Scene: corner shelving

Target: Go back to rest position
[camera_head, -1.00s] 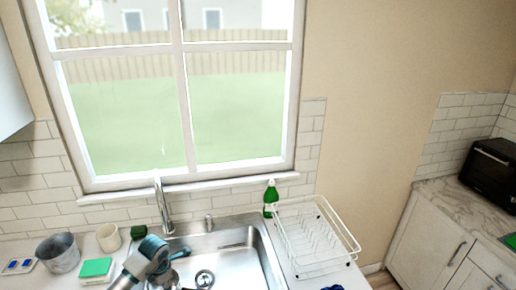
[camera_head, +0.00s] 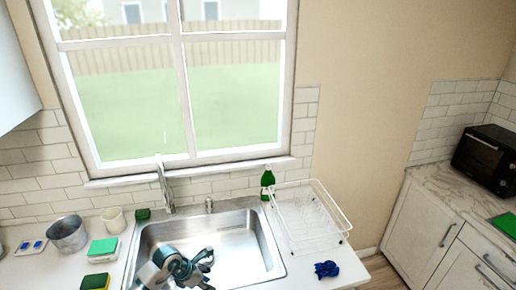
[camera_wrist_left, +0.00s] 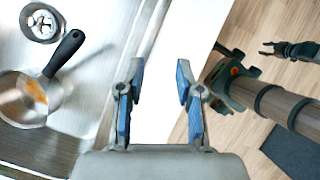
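My left gripper (camera_head: 200,268) is over the near left part of the sink in the head view, where its fingers are hard to make out. In the left wrist view my left gripper (camera_wrist_left: 158,85) has two blue-padded fingers spread apart with nothing between them. A dark arm of mine comes in at the right of the wrist view. A small claw-like end (camera_wrist_left: 285,48) shows there over the wooden floor, and it may be my right gripper. Whether it is open or shut is unclear. My right arm is not visible in the head view.
The sink (camera_head: 262,232) holds a pan (camera_wrist_left: 35,103) with a black handle. A dish rack (camera_head: 312,240), a green bottle (camera_head: 267,184) and a blue cloth (camera_head: 327,269) are to its right. A metal pot (camera_head: 68,234), a cup (camera_head: 114,220) and sponges (camera_head: 96,282) are to its left.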

